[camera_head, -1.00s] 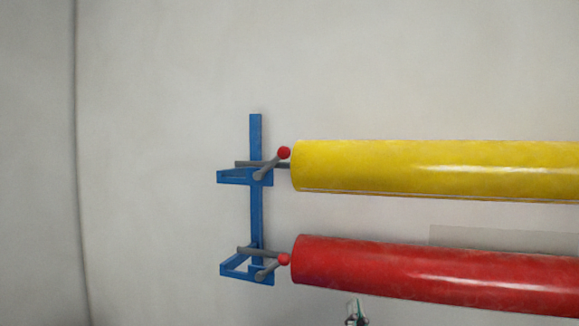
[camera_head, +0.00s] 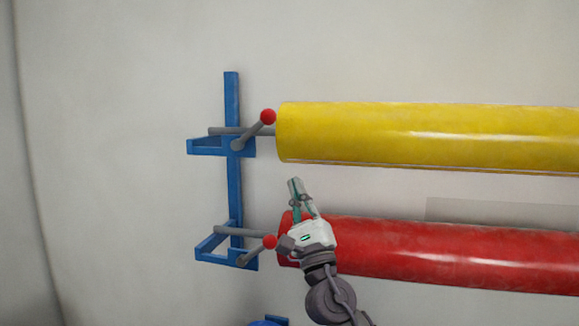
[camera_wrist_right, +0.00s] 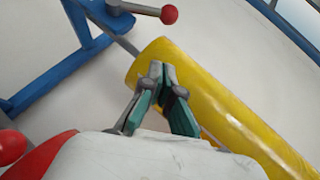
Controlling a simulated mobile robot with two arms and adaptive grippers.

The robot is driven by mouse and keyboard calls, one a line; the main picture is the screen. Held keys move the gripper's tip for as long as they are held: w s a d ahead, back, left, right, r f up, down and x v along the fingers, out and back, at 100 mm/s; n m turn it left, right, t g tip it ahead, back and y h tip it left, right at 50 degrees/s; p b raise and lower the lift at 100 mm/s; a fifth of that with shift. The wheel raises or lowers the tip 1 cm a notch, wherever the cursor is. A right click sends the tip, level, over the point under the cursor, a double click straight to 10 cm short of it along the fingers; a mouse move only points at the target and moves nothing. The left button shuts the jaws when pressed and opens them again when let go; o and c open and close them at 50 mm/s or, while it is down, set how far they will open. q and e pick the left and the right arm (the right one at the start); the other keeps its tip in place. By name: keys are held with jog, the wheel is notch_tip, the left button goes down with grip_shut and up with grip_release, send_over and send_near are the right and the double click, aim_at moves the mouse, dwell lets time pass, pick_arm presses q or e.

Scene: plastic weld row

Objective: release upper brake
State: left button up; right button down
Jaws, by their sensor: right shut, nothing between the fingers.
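The upper brake is a grey lever with a red ball knob (camera_head: 268,116) at the left end of the yellow roll (camera_head: 420,135). Its knob also shows in the right wrist view (camera_wrist_right: 169,14), at the top. My right gripper (camera_head: 294,182) is shut and empty. In the head view it appears below the yellow roll's left end, in front of the red roll (camera_head: 450,250), below and right of the upper knob and apart from it. In the right wrist view its fingertips (camera_wrist_right: 162,72) overlap the yellow roll. My left gripper is not in view.
A blue wall bracket (camera_head: 233,185) carries both rolls' grey shafts. A lower lever with a red knob (camera_head: 269,241) sits at the red roll's left end, close to my right gripper. The pale wall is bare above and left of the bracket.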

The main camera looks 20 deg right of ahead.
aim_at(253, 130)
jog(key=shift+h, duration=0.3)
jog(key=p+x, duration=0.1)
jog(key=x, duration=0.8)
jog(key=shift+r+p, duration=0.1)
jog(key=shift+p, duration=0.2)
jog(key=shift+w+a+r+p, duration=0.1)
jog(key=shift+a+r+p, duration=0.25)
jog(key=shift+r+p, duration=0.25)
jog(key=shift+w+a+r+p, duration=0.15)
jog(key=shift+a+r+p, duration=0.15)
jog(key=shift+r+p, duration=0.25)
jog(key=shift+s+a+r, duration=0.15)
jog(key=shift+a+r, duration=0.25)
jog(key=shift+r, duration=0.1)
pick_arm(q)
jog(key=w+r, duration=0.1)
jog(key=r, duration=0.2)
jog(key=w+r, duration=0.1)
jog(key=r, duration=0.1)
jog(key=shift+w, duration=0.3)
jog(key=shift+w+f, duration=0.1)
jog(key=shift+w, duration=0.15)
pick_arm(e)
jog(key=shift+f, duration=0.15)
